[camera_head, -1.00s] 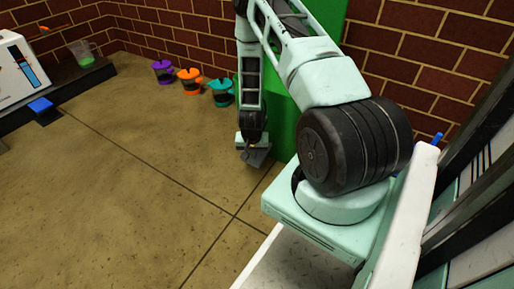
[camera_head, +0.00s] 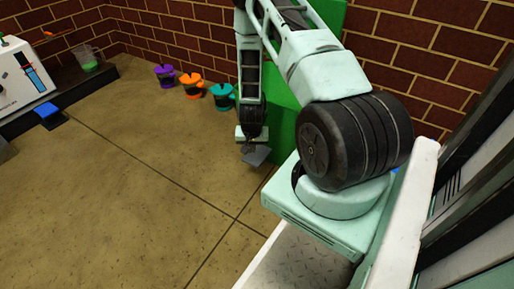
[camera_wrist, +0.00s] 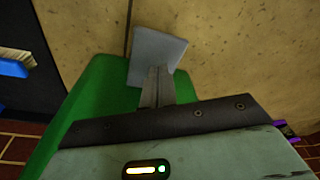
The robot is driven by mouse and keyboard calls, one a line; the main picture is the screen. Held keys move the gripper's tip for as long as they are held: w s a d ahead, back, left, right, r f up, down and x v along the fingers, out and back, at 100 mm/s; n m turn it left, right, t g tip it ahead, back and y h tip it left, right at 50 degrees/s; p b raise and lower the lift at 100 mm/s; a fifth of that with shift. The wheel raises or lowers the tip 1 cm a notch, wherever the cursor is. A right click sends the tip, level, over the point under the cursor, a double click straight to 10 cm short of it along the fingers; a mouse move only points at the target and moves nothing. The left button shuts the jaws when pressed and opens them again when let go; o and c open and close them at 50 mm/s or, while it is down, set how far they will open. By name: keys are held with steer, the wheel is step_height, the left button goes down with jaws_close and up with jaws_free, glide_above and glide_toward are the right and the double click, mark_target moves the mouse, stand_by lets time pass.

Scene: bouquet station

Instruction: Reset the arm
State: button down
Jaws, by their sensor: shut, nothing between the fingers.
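My gripper (camera_head: 254,148) hangs low over the tan floor at the end of my arm, in front of a green upright block. In the wrist view my gripper (camera_wrist: 157,85) shows its fingers together, with nothing held between them. A flat grey piece (camera_wrist: 158,48) shows at the fingertips; I cannot tell whether it is part of the fingers. The arm is folded, with its last link pointing down.
The green block (camera_head: 285,110) stands close behind my gripper. Purple (camera_head: 163,75), orange (camera_head: 190,85) and teal (camera_head: 222,96) pots line the brick wall. A white machine (camera_head: 22,75) and a beaker (camera_head: 87,60) stand at left. The middle floor is clear.

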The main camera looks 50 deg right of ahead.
step_height(320, 180, up, 2)
steer(key=shift+r+p, duration=0.25)
steer(key=shift+p, duration=0.4)
steer(key=shift+f, duration=0.1)
